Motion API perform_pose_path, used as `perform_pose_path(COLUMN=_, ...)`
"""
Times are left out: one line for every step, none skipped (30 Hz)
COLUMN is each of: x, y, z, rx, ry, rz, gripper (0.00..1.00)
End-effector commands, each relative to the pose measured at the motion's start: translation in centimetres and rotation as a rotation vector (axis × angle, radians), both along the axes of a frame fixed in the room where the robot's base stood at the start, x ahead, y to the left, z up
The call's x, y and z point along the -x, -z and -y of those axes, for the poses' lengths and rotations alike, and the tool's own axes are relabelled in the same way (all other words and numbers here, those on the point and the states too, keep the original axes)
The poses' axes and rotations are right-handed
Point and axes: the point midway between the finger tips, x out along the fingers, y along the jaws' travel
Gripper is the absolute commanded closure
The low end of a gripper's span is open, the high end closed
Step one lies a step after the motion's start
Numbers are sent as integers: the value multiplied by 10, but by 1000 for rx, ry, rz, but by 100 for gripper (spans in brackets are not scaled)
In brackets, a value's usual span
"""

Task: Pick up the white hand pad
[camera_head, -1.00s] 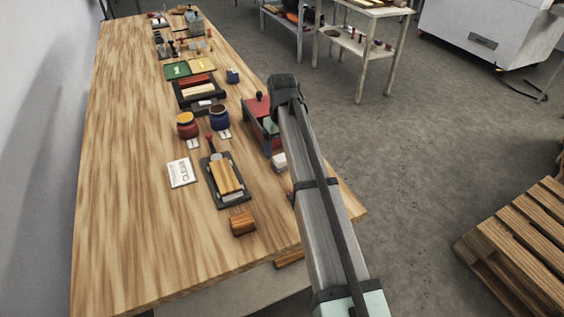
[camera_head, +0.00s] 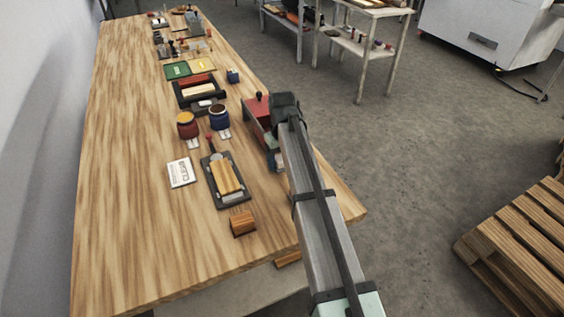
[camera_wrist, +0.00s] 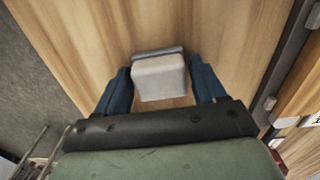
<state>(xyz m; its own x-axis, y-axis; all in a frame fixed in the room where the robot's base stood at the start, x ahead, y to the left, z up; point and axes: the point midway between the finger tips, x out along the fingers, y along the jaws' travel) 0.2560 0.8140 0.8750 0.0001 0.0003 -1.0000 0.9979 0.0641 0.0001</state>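The white hand pad (camera_wrist: 158,78) is a pale block with a grey strip along its far edge, on the wood table in the wrist view. My gripper (camera_wrist: 160,72) is open, with one blue finger on each side of the pad. A narrow gap shows between the pad and each finger. In the head view my gripper (camera_head: 273,158) is at the table's right edge beside a red box, and my arm mostly hides the pad there.
The red box (camera_head: 257,112) with a dark knob stands just beyond my gripper. Left of it are a dark board with a wood block (camera_head: 226,177), a white card (camera_head: 181,172) and two jars (camera_head: 219,117). A small wood block (camera_head: 242,222) sits nearer. The table's left side is clear.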

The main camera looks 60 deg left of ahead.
Motion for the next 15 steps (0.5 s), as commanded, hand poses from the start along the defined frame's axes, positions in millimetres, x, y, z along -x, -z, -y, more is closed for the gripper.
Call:
perform_pose_path(x=0, y=0, z=0, rx=0, ry=0, rz=0, gripper=36)
perform_pose_path(x=0, y=0, z=0, rx=0, ry=0, rz=0, gripper=38)
perform_pose_path(x=0, y=0, z=0, rx=0, ry=0, rz=0, gripper=42)
perform_pose_path(x=0, y=0, z=0, rx=0, ry=0, rz=0, gripper=45)
perform_pose_path(x=0, y=0, z=0, rx=0, ry=0, rz=0, gripper=48)
perform_pose_path(x=0, y=0, z=0, rx=0, ry=0, rz=0, gripper=52)
perform_pose_path(x=0, y=0, z=0, rx=0, ry=0, rz=0, gripper=55)
perform_pose_path(x=0, y=0, z=0, rx=0, ry=0, rz=0, gripper=58)
perform_pose_path(x=0, y=0, z=0, rx=0, ry=0, rz=0, gripper=61)
perform_pose_path(x=0, y=0, z=0, rx=0, ry=0, rz=0, gripper=64)
perform_pose_path(x=0, y=0, z=0, rx=0, ry=0, rz=0, gripper=66)
perform_pose_path(x=0, y=0, z=0, rx=0, ry=0, rz=0, gripper=66)
perform_pose_path(x=0, y=0, z=0, rx=0, ry=0, rz=0, gripper=66)
perform_pose_path(x=0, y=0, z=0, rx=0, ry=0, rz=0, gripper=66)
perform_pose_path(x=0, y=0, z=0, rx=0, ry=0, rz=0, gripper=66)
